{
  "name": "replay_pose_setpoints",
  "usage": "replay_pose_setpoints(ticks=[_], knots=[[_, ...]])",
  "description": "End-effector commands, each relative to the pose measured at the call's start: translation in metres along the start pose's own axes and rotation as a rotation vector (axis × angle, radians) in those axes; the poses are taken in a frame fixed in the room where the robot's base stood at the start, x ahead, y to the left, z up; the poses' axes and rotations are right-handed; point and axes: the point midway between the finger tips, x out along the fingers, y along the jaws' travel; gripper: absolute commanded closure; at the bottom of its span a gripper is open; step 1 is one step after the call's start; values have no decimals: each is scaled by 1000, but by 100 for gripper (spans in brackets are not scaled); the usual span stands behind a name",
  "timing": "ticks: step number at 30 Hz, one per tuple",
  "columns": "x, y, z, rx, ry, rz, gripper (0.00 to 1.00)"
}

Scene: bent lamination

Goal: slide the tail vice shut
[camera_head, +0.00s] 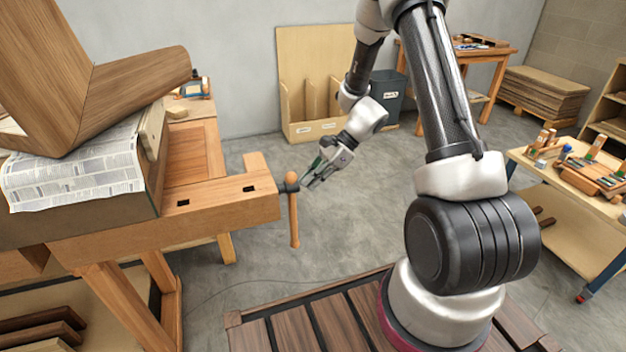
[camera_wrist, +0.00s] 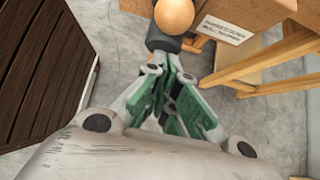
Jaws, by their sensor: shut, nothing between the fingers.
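The tail vice (camera_head: 255,190) is at the right end of the wooden workbench (camera_head: 160,228). Its dark screw hub (camera_head: 289,184) sticks out to the right, with a wooden handle (camera_head: 294,222) hanging down from it. In the wrist view the handle's round end (camera_wrist: 174,16) and the dark hub (camera_wrist: 168,43) show just beyond my fingertips. My gripper (camera_head: 312,181) is shut and empty, just right of the hub and handle. Its green-padded fingers (camera_wrist: 170,75) are together in the wrist view. Whether the fingertips touch the hub, I cannot tell.
A bent wood lamination (camera_head: 125,85) and newspaper (camera_head: 75,170) lie on the bench at left. A side table (camera_head: 570,205) with tools stands at right. A plywood rack (camera_head: 308,90) and dark bin (camera_head: 388,95) stand at the back. Open concrete floor lies between.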

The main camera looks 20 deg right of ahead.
Motion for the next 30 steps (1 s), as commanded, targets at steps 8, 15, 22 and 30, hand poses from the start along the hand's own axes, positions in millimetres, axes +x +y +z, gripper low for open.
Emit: replay_pose_setpoints(ticks=[8, 15, 22, 30], knots=[[24, 0, 24, -3, -1, 3, 100], [43, 0, 43, -1, -1, 2, 100], [44, 0, 44, 0, -4, 2, 100], [36, 0, 37, 0, -4, 2, 100]])
